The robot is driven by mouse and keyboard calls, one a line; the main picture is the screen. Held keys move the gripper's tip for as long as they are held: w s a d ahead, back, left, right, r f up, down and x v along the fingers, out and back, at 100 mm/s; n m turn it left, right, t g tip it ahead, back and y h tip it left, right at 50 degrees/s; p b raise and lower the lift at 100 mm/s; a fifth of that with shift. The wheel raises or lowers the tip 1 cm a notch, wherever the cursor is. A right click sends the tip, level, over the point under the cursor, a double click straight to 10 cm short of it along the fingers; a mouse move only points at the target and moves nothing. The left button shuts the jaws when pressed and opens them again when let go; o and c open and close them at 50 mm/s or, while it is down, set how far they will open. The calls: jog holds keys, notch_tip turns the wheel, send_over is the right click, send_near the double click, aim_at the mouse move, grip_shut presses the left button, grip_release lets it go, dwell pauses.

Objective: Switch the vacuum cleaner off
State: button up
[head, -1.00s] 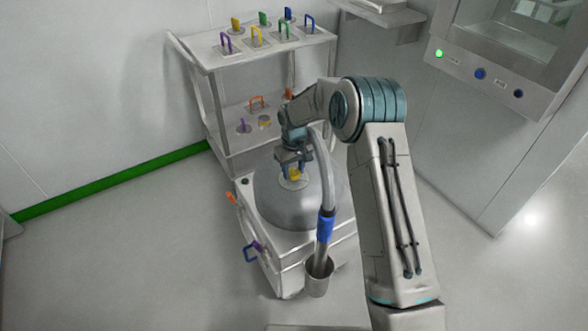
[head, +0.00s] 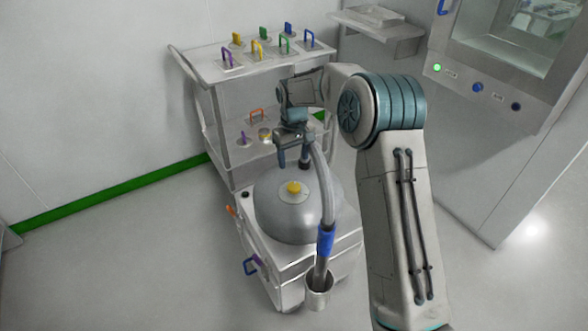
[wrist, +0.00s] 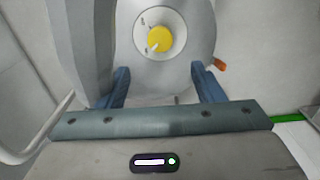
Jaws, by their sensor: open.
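The vacuum cleaner (head: 275,215) is a grey dome on a white wheeled box. A yellow knob (head: 293,188) sits on top of the dome. In the wrist view the yellow knob (wrist: 159,39) sits on a pale round dial with small dark marks and a white pointer toward the lower left. The marks are too small to read. My gripper (head: 293,160) is open and empty above the dome, apart from the knob. In the wrist view its blue fingers stand either side, below the knob.
A grey hose with a blue cuff (head: 326,240) rises beside the dome from a metal cup (head: 318,290). A white cart (head: 200,62) with several coloured handles stands behind. A cabinet with a green light (head: 437,68) is at the right. The floor at left is clear.

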jog(key=shift+r, duration=1.3)
jog(key=s+d+r+m+t+p, duration=0.1)
jog(key=s+d+r+p, duration=0.1)
jog(key=s+d+r, duration=0.45)
jog(key=s+d+r+m+p, duration=0.2)
jog(key=s+d+r+p, duration=0.15)
jog(key=s+r, duration=0.5)
jog(key=s+d+r+m+t+p, duration=0.1)
jog(key=s+d, duration=0.3)
jog(key=s, duration=0.5)
jog(key=s+d+r+m+p, duration=0.2)
jog(key=s+d+r, duration=0.2)
jog(key=s, duration=0.6)
jog(key=shift+m+t+p, duration=0.4)
jog(key=shift+d, duration=0.1)
